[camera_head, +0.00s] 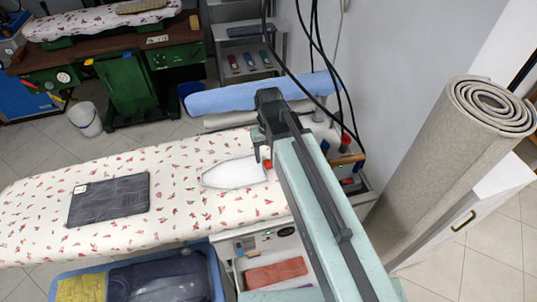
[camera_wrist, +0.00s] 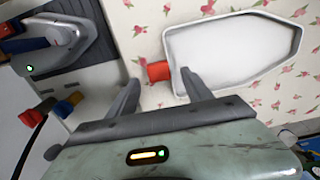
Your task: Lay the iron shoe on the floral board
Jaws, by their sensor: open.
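The iron shoe (camera_head: 235,173) is a white, iron-shaped plate with a raised rim and a red tab at its blunt end. It lies flat on the floral board (camera_head: 170,215), near the board's right end. In the wrist view the shoe (camera_wrist: 232,52) rests on the floral cloth (camera_wrist: 140,25), its tip pointing right. My gripper (camera_head: 263,152) is above the blunt end of the shoe. In the wrist view my open gripper (camera_wrist: 160,82) has its fingers on either side of the red tab, apart from it, with nothing held between them.
A dark folded cloth (camera_head: 109,199) lies on the board's left part. A grey iron (camera_wrist: 60,45) sits beside the board in the wrist view. A blue padded board (camera_head: 250,93) stands behind, with hanging black cables (camera_head: 318,55). A rolled carpet (camera_head: 440,170) stands at right.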

